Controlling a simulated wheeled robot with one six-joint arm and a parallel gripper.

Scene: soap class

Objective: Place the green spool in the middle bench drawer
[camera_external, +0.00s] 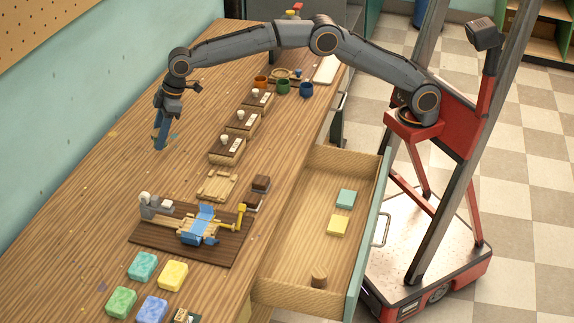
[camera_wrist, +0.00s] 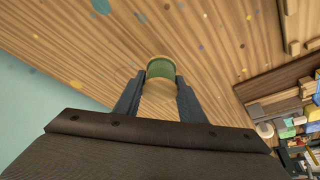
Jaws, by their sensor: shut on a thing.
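The green spool (camera_wrist: 160,68), with pale wooden ends, sits between the two fingers of my gripper (camera_wrist: 160,88) in the wrist view. My gripper is shut on it. In the outside view my gripper (camera_external: 164,136) hangs above the back left part of the bench, near the teal wall; the spool is mostly hidden there. An open bench drawer (camera_external: 298,235) stands out from the bench's front, far to the right of and below my gripper. It holds a teal block (camera_external: 346,198), a yellow block (camera_external: 337,226) and a small wooden cylinder (camera_external: 319,275). I cannot tell which drawer is the middle one.
On the bench (camera_external: 100,205), a dark board (camera_external: 150,238) carries a blue and wooden device. Several coloured soap bars (camera_external: 173,275) lie at the front. The bench below my gripper looks clear.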

